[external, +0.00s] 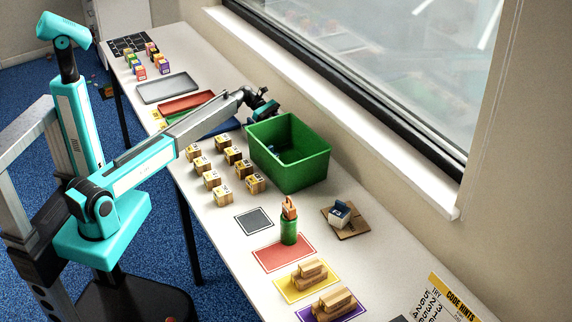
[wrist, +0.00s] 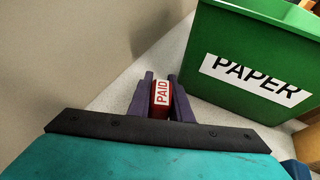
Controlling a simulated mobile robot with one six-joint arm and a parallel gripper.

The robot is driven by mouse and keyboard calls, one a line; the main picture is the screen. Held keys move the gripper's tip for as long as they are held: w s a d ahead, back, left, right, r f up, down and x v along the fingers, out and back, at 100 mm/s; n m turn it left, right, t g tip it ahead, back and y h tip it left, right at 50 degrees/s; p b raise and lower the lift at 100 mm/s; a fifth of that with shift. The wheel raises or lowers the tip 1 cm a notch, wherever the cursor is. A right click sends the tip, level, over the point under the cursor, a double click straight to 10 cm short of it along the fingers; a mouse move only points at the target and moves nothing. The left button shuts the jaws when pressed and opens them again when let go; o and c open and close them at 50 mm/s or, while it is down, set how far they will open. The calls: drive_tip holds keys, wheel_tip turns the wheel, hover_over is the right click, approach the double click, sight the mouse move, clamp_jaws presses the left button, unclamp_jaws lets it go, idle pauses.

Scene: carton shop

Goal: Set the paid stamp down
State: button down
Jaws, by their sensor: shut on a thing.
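The red paid stamp (wrist: 161,97), with a white PAID label, is between the two purple fingers of my gripper (wrist: 162,96) in the wrist view. The fingers are shut on it. In the external view my gripper (external: 266,110) is at the far left corner of the green paper bin, near the wall side of the table. The stamp cannot be made out there. In the wrist view, pale tabletop shows around the fingers; I cannot tell whether the stamp touches it.
The green paper bin (external: 289,152) stands close beside my gripper; its PAPER side (wrist: 255,75) is to the right in the wrist view. Several wooden blocks (external: 233,155) stand before the bin. Trays (external: 168,88) lie further left. A grey mat (external: 254,221) lies nearer.

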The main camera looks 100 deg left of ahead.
idle(0.3)
drive_tip(key=c, duration=1.6)
unclamp_jaws()
drive_tip(key=shift+f, duration=0.1)
drive_tip(key=shift+s, duration=0.1)
drive_tip(key=b+v, duration=0.1)
drive_tip(key=v, duration=1.1)
drive_tip(key=shift+a, duration=0.1)
